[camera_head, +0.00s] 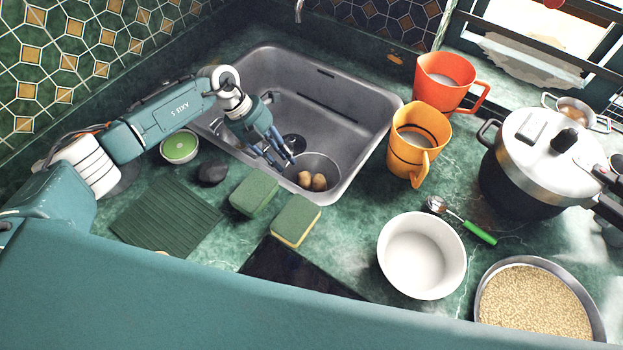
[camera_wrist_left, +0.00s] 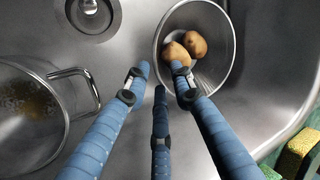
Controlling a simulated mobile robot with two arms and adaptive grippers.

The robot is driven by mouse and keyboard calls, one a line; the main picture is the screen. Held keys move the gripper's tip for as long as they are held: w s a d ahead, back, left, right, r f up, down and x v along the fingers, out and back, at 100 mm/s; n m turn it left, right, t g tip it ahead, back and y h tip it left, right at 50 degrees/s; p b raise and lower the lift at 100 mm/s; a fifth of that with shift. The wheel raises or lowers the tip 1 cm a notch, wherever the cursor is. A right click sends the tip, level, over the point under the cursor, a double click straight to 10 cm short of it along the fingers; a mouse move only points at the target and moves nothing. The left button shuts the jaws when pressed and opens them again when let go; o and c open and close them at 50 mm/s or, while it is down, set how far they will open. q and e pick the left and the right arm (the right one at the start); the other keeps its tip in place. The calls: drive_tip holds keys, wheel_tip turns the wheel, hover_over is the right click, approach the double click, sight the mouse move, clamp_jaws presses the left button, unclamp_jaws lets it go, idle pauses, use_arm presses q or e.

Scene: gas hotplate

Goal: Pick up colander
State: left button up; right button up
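A round grey metal vessel (camera_head: 322,163) with potatoes (camera_head: 312,181) in it stands in the sink. It is the likely colander, but I cannot make out holes. In the left wrist view the vessel (camera_wrist_left: 214,81) is at the upper right, with the potatoes (camera_wrist_left: 193,45) inside. My left gripper (camera_head: 283,155) hangs over the sink at the vessel's left side. In the wrist view its fingers (camera_wrist_left: 161,78) are spread and empty, with the right fingertip over the vessel's opening and the left one outside its rim. Whether they touch it is unclear. My right gripper is not in view.
The steel sink (camera_head: 365,105) encloses the vessel. A handled pot (camera_wrist_left: 28,118) is left of my fingers. Sponges (camera_head: 296,221) lie by the sink's front edge. Orange mugs (camera_head: 418,140), a white bowl (camera_head: 422,256) and a pressure cooker (camera_head: 530,170) stand to the right.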

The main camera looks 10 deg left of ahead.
use_arm(q)
drive_tip(key=shift+x, duration=1.45)
clamp_jaws()
drive_tip(key=shift+r, duration=0.15)
